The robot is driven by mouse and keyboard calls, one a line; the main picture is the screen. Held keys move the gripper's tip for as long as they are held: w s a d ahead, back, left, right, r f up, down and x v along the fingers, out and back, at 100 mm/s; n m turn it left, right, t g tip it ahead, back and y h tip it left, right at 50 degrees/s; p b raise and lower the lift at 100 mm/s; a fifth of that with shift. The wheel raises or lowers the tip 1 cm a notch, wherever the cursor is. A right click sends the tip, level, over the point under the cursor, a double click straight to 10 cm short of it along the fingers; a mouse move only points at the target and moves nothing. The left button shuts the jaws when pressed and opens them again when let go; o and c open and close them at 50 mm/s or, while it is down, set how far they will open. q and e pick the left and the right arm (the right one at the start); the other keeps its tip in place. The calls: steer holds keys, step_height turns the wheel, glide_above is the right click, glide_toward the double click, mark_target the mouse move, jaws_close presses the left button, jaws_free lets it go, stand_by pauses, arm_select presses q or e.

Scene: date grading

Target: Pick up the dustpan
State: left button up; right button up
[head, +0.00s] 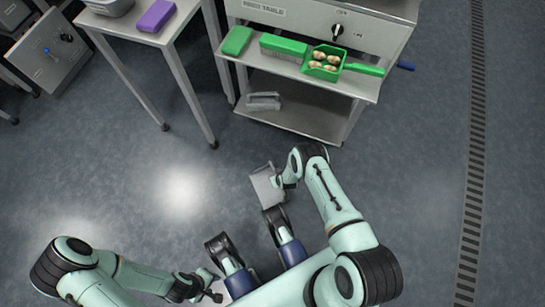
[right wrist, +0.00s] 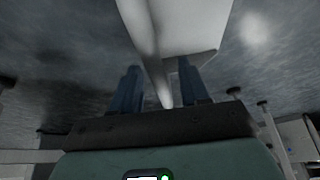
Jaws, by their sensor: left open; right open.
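A grey, flat pan-like thing (head: 262,186), which looks like the dustpan, shows over the floor at the right gripper (head: 281,182) in the head view. In the right wrist view a pale, wide thing (right wrist: 195,25) narrows to a stem between the blue fingers of the right gripper (right wrist: 160,90). The fingers stand apart with the stem between them; I cannot tell whether they touch it. The left gripper (head: 212,287) is open, low in the head view, far from the pan.
A grey machine stand holds a green block (head: 237,41), a green-backed brush (head: 283,47) and a green scoop (head: 326,58) with several dates. A grey handled thing (head: 263,101) lies on its lower shelf (head: 300,118). A table at left bears a purple block (head: 156,16). Floor between is clear.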

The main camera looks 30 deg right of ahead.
jaws_close()
steer(key=shift+w, duration=0.1)
stand_by(1.3)
